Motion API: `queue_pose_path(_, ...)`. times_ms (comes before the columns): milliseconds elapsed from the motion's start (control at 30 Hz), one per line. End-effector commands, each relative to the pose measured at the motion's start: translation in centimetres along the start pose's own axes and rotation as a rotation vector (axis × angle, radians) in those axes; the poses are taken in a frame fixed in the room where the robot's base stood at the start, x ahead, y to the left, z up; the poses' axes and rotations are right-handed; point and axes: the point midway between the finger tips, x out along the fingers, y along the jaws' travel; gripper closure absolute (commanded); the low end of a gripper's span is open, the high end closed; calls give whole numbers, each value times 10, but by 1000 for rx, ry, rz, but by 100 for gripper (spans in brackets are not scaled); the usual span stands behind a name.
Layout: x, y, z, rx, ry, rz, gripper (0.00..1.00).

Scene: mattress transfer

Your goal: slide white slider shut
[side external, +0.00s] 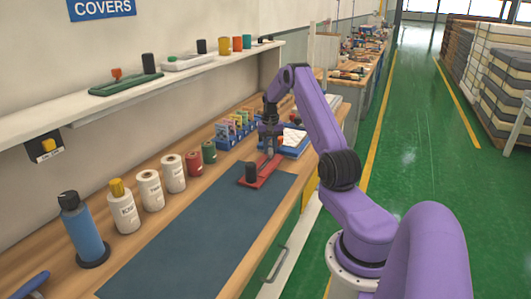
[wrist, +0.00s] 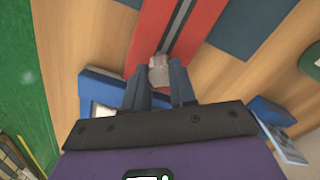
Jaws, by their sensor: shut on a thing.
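A red rail base (side external: 266,170) lies on the bench, on the far end of the dark blue mat. A dark grey slot runs along it, and a black cylinder (side external: 251,173) stands at its near end. My gripper (side external: 269,152) is over the rail's far end. In the wrist view the red base (wrist: 205,25) shows ahead of my gripper (wrist: 161,80). Its two fingers are shut on a pale grey-white slider knob (wrist: 159,70) on the slot line. The knob's lower part is partly hidden by the fingers.
A blue tray (side external: 293,143) is just right of my gripper. Blue racks (side external: 232,130) stand left of it. Several spools and bottles (side external: 149,190) line the wall side. The near mat (side external: 190,245) is clear.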

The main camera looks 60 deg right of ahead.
Motion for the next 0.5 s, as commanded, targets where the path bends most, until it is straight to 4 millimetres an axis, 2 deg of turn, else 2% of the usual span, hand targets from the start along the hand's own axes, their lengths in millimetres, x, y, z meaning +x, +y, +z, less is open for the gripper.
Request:
queue_pose_path(200,-1,12,-17,3,4,0,100)
queue_pose_path(500,-1,14,-19,2,4,0,100)
